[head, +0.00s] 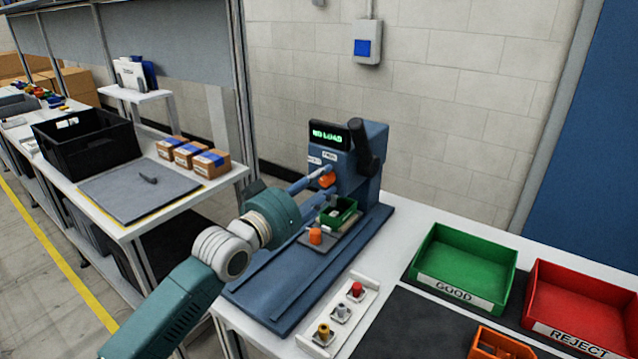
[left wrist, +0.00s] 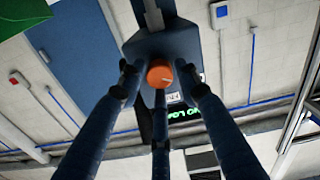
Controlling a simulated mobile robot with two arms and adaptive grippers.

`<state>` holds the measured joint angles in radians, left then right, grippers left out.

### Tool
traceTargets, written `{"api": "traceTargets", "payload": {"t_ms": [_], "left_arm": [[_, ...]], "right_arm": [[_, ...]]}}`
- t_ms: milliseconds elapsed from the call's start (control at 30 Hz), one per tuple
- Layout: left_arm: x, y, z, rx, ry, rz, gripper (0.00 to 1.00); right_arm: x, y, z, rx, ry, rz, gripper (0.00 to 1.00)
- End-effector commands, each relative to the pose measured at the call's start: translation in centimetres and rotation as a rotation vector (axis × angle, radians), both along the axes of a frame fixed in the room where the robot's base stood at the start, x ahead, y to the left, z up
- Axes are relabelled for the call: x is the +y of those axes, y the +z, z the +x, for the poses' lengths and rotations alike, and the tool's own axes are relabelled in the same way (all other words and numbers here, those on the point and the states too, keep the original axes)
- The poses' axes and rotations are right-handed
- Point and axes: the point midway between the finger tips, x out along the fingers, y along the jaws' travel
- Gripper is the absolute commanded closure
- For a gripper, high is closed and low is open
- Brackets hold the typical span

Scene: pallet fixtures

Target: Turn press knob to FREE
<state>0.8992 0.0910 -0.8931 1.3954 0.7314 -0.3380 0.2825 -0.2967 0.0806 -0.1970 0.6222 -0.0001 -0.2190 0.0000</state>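The press (head: 362,160) is a blue machine with a lit green display (head: 329,133) reading NO LOAD. Its orange knob (head: 327,180) is on the front below the display and two small white labels, too small to read. The knob also shows in the left wrist view (left wrist: 160,74), with a pale pointer line towards the lower right. My left gripper (head: 313,181) has its fingers at the knob. In the left wrist view the three dark fingers (left wrist: 160,97) are spread around the knob, with visible gaps beside it. My right gripper is not in view.
A green fixture (head: 338,215) and an orange piece (head: 315,236) sit on the press bed, just below my left gripper. The press's dark lever (head: 370,145) rises at its right. A strip with coloured buttons (head: 340,312), a green GOOD bin (head: 462,268) and a red REJECT bin (head: 580,305) stand right.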

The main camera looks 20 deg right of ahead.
Motion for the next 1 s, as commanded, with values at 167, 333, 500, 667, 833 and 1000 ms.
{"api": "traceTargets", "payload": {"t_ms": [167,333,500,667,833,1000], "left_arm": [[0.0,0.0,0.0,0.0,0.0,0.0,1.0],[0.1,0.0,0.0,-0.005,0.0,0.002,1.0],[0.1,0.1,0.0,-0.036,0.001,0.026,1.0],[0.1,0.1,0.0,-0.103,0.001,0.076,1.0],[0.1,0.2,0.0,-0.211,0.001,0.16,1.0],[0.0,0.2,0.0,-0.339,0.001,0.26,1.0]], "right_arm": [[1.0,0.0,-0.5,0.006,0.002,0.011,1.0],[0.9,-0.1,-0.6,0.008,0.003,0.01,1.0],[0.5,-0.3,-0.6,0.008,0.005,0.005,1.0],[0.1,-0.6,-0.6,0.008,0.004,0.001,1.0],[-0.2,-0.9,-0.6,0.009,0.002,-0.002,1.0],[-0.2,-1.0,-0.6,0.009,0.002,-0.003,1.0]]}}
